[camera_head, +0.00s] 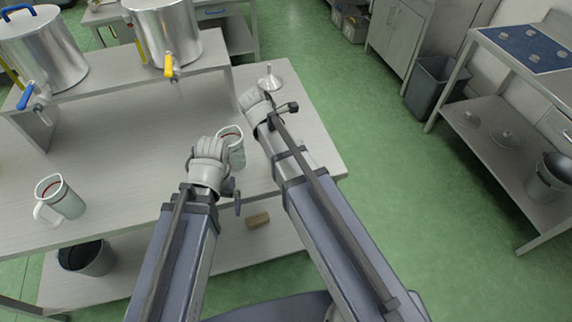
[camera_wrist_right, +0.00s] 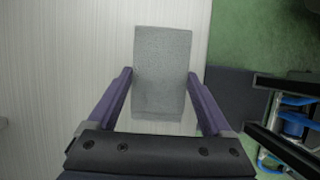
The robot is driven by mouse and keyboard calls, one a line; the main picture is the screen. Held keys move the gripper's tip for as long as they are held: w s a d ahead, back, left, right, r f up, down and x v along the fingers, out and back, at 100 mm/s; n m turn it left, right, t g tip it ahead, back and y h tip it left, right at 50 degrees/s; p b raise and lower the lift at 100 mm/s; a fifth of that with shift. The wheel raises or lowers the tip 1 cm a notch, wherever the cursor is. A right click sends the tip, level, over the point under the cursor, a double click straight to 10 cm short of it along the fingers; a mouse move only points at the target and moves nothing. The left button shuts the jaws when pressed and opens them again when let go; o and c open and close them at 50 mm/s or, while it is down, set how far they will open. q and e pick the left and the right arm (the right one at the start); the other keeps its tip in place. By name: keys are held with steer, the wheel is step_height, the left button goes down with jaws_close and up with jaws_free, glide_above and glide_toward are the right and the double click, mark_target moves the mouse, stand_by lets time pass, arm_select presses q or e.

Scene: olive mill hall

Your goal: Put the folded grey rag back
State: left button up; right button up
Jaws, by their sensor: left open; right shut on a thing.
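The folded grey rag (camera_wrist_right: 162,62) is a flat grey block in the right wrist view, between the two fingers of my right gripper (camera_wrist_right: 160,76). The right gripper is shut on it. The pale table (camera_wrist_right: 60,60) shows beneath; I cannot tell whether the rag touches it. In the head view my right gripper (camera_head: 254,98) is over the table's right part, near a small metal funnel, and the rag is hidden there. My left gripper (camera_head: 210,148) is open and empty, in front of a white mug with a dark red rim line (camera_head: 235,150).
Another mug (camera_head: 60,198) stands at the table's left. Two steel urns, with a blue tap (camera_head: 40,50) and a yellow tap (camera_head: 165,35), stand on a raised shelf. The funnel (camera_head: 270,80) stands near the table's right edge.

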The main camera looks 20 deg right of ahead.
arm_select(q)
steer(key=shift+f, duration=0.5)
arm_select(e)
steer(key=shift+f, duration=0.55)
arm_select(q)
step_height(320, 180, down, 4)
steer(key=b, duration=0.3)
steer(key=shift+r+b, duration=0.25)
steer(key=shift+b, duration=0.15)
arm_select(e)
step_height(320, 180, down, 4)
steer(key=shift+r, duration=0.25)
steer(key=shift+f, duration=0.15)
steer(key=o, duration=1)
steer(key=shift+c, duration=0.2)
arm_select(q)
steer(key=shift+f, duration=0.15)
arm_select(e)
steer(key=p+v, duration=1)
steer(key=v, duration=0.1)
steer(key=shift+d+r, duration=0.1)
steer(key=shift+r, duration=0.2)
arm_select(q)
step_height(320, 180, up, 11)
steer(key=p, duration=0.1)
arm_select(e)
steer(key=shift+a+r, duration=0.25)
steer(key=shift+r, duration=0.1)
